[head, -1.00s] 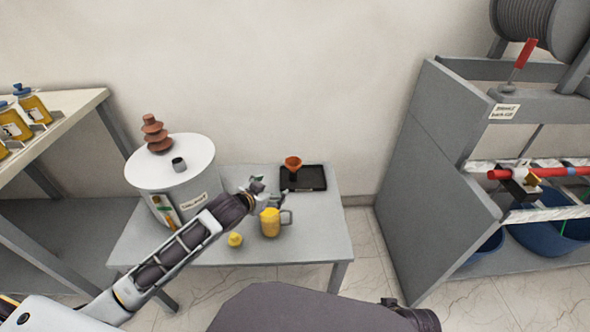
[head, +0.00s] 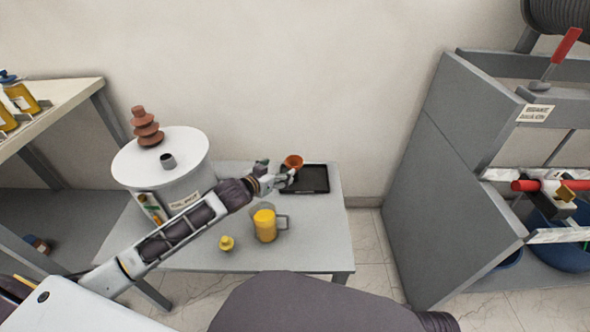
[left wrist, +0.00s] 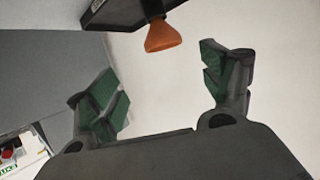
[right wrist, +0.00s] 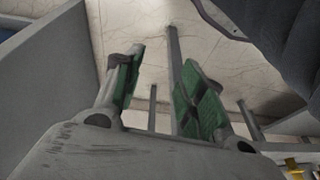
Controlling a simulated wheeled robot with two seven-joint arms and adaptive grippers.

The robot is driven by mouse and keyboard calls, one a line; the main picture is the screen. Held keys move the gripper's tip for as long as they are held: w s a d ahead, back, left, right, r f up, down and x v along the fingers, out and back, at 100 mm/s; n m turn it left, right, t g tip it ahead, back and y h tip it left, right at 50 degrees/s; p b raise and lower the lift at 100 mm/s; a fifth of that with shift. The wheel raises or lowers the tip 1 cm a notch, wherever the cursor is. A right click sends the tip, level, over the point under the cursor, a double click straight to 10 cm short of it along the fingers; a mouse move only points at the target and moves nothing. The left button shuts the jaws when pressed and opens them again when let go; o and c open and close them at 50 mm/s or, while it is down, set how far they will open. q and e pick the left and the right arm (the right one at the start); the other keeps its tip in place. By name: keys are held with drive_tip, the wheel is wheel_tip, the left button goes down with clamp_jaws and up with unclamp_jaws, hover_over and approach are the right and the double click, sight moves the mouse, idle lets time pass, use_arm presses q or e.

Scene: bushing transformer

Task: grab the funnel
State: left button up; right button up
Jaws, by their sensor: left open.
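In the left wrist view the funnel (left wrist: 163,37) lies ahead of the jaws, near the top middle. My left gripper (head: 284,180) is open and close beside the funnel. In the left wrist view its green-padded fingers (left wrist: 165,85) are spread with nothing between them. My right gripper (right wrist: 157,85) shows only in the right wrist view, open and empty, with the floor and table legs behind it.
A yellow-filled jug (head: 265,225) and a small yellow item (head: 226,243) stand nearer on the table (head: 315,250). A white cylinder (head: 160,160) with a brown bushing (head: 146,128) stands left. A grey rack (head: 440,170) is at the right. Floor lies between table and rack.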

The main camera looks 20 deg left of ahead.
use_arm(q)
drive_tip(key=b, duration=0.2)
approach(298, 159)
drive_tip(key=shift+w+d+f, duration=0.3)
drive_tip(key=shift+w+d, duration=0.25)
drive_tip(key=shift+w, duration=0.15)
use_arm(e)
drive_tip(key=shift+s+a+r+t, duration=0.1)
drive_tip(key=shift+a+r+t, duration=0.25)
drive_tip(key=shift+r, duration=0.2)
use_arm(q)
drive_tip(key=shift+w+f+b, duration=0.1)
drive_tip(key=shift+w+b, duration=0.05)
drive_tip(key=shift+b, duration=0.2)
use_arm(e)
drive_tip(key=shift+w+a+y, duration=0.15)
drive_tip(key=shift+w+y, duration=0.1)
drive_tip(key=shift+y, duration=0.05)
